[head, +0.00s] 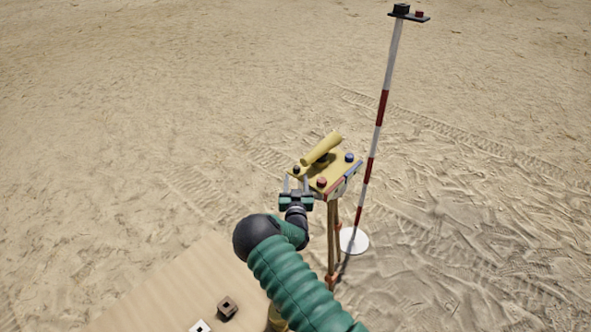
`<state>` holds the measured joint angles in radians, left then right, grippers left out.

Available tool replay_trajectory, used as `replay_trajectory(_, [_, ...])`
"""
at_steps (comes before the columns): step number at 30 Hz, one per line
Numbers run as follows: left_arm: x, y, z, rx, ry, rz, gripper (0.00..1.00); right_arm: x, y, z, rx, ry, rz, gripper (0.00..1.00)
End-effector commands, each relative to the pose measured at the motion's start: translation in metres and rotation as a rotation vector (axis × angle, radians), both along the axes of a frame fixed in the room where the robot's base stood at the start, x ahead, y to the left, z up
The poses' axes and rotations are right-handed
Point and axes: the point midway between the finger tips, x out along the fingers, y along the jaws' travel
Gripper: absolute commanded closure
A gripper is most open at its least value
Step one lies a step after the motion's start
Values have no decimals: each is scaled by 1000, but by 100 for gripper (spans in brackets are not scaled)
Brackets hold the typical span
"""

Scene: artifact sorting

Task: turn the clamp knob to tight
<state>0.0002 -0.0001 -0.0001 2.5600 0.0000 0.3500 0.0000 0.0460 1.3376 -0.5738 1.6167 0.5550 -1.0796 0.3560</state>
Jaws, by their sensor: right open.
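A yellow survey instrument (336,174) with a tilted tube (322,148) stands on a wooden tripod (331,240). Its top plate carries a small dark knob (296,170) at the left corner, a red knob (321,183) at the front and a blue knob (349,157) at the right. I cannot tell by label which is the clamp knob. My right gripper (296,181) is open, its two fingers pointing away from me at the plate's left corner. The dark knob shows between and just beyond the fingertips; contact is unclear. My left gripper is out of view.
A red-and-white pole (379,125) on a white round base (354,240) stands just right of the tripod. A pale board (160,290) at lower left holds a brown block (228,307) and a white block (200,326). Open sand surrounds them.

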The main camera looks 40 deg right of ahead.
Motion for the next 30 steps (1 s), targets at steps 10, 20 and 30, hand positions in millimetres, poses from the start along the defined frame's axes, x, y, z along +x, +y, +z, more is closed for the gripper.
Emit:
replay_trajectory(10, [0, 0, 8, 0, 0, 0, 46, 30, -28, 0, -1, 1, 0, 53])
replay_trajectory(20, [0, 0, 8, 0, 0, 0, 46, 30, -29, 0, -1, 1, 0, 68])
replay_trajectory(30, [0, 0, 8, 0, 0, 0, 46, 31, -29, 0, -1, 1, 1, 100])
